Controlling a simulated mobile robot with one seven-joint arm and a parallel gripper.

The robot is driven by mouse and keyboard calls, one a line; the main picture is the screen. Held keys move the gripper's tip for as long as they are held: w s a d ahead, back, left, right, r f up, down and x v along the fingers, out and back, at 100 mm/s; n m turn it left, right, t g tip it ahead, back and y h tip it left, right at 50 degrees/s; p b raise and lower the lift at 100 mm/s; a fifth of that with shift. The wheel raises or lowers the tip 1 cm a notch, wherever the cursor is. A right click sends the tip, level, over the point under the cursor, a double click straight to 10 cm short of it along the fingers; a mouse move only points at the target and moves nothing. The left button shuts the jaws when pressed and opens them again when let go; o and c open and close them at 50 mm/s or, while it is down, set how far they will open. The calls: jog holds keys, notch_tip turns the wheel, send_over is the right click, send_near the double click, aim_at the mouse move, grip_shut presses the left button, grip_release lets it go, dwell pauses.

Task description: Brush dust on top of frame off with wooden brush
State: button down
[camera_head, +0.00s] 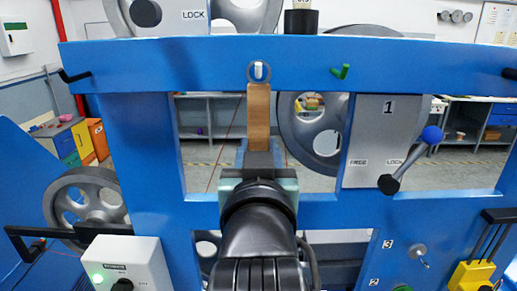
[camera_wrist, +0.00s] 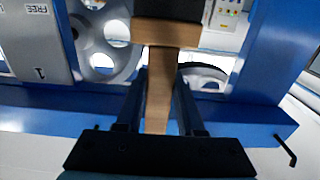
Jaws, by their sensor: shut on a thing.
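The wooden brush (camera_head: 259,115) is in my gripper (camera_head: 259,148), its light brown handle pointing up in the head view. In the wrist view, the handle (camera_wrist: 160,90) runs between the fingers of my gripper (camera_wrist: 162,76) to a wider wooden block with a dark part beyond it. My gripper is shut on the handle. The blue frame (camera_head: 180,68) has a wide top beam; the brush's upper end overlaps this beam in the head view. I cannot tell whether they touch. I cannot make out dust on the beam's top.
A blue-knobbed lever (camera_head: 410,160) sticks out at the right. A control box (camera_head: 130,262) stands lower left. Large grey pulleys (camera_head: 315,125) sit behind the frame.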

jog(key=shift+s, duration=0.2)
jog(key=shift+s+r, duration=0.1)
jog(key=shift+s, duration=0.25)
dwell(0.4)
jog(key=shift+s+r+p, duration=0.2)
jog(key=shift+s+p, duration=0.1)
jog(key=shift+p, duration=0.1)
jog(key=shift+s+r, duration=0.25)
jog(key=shift+s, duration=0.1)
jog(key=shift+s, duration=0.1)
